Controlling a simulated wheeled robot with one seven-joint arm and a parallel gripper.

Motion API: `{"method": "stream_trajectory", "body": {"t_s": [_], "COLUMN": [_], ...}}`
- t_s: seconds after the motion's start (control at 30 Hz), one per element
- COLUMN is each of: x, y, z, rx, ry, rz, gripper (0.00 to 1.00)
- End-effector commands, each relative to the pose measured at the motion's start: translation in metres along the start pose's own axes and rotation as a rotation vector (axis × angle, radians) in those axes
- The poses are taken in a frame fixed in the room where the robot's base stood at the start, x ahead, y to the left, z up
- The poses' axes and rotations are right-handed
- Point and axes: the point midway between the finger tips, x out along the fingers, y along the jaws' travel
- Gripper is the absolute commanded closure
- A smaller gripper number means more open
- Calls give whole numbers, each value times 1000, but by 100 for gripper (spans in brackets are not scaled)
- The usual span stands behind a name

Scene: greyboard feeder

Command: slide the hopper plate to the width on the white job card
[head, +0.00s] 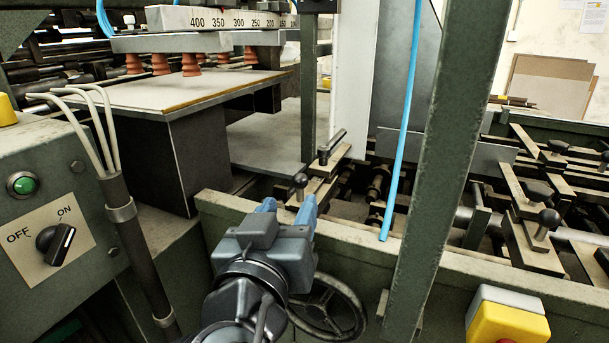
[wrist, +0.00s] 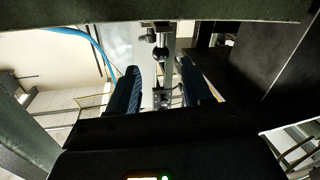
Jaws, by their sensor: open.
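My gripper (head: 289,203) is open, its two blue fingers pointing at a black ball knob (head: 300,180) on a clamp block at the machine's near rail. In the wrist view a knob and metal rod (wrist: 162,52) show between the open fingers (wrist: 160,88); the fingers appear not to touch them. A tall pale upright plate (head: 352,80), perhaps the hopper plate, stands behind the clamp. A scale bar (head: 225,20) reads 400, 350, 300, 250 and lower toward the right. White papers hang on the far wall (head: 594,14); their writing is too small to read.
A green post (head: 432,170) and a blue hose (head: 402,130) stand right of my gripper. A handwheel (head: 328,305) is below it. A stack of board (head: 165,92) lies under orange suction cups. A control box (head: 50,215) is at left, a yellow box (head: 508,318) at lower right.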

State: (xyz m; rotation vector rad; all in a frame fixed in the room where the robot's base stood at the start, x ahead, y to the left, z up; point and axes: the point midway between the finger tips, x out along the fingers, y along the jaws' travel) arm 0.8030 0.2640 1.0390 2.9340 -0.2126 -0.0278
Motion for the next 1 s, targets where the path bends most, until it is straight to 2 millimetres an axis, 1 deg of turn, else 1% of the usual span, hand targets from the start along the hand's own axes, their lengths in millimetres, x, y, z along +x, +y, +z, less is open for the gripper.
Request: {"method": "stream_trajectory", "body": {"t_s": [0.07, 0.17, 0.4, 0.6, 0.73, 0.97, 1.0], "x": [3, 12, 49, 72, 77, 78, 78], "y": [-2, -1, 0, 0, 0, 0, 0], "z": [-5, -7, -6, -6, -6, -5, -5], "rx": [7, 8, 7, 7, 8, 8, 8], "ry": [2, 2, 1, 1, 2, 2, 2], "rz": [7, 11, 11, 8, 8, 7, 7], "gripper": [50, 50, 50, 50, 50, 50, 52]}}
